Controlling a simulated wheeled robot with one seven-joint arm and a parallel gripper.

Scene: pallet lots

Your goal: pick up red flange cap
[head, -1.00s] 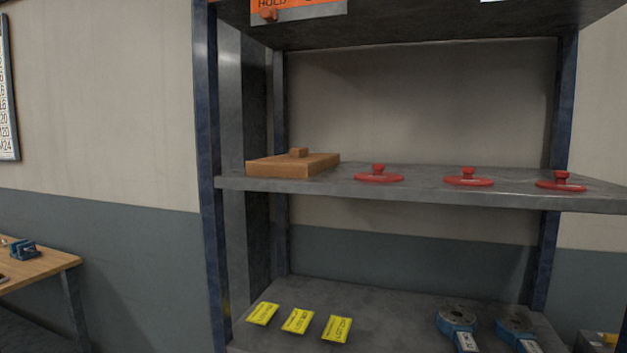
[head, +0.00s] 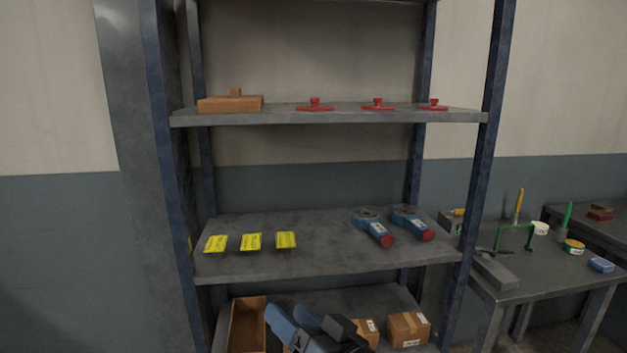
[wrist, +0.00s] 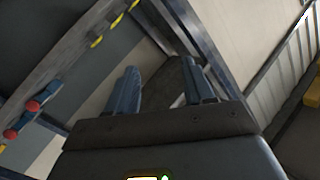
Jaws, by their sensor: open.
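Three red flange caps stand in a row on the upper shelf (head: 350,117) in the head view: a left one (head: 315,106), a middle one (head: 378,105) and a right one (head: 433,105). Each is a flat disc with a small knob on top. My gripper shows in the wrist view (wrist: 160,90), with its two blue-grey fingers apart and nothing between them. It is well away from the caps. No cap can be made out in the wrist view. My arm shows at the bottom of the head view, low in front of the rack.
A wooden block with a knob (head: 230,104) stands left of the caps. The middle shelf (head: 320,255) holds yellow tags (head: 251,242) and two blue tools with red ends (head: 380,233). Below are an open box (head: 246,325) and cartons (head: 408,329). A cluttered bench (head: 540,275) stands right.

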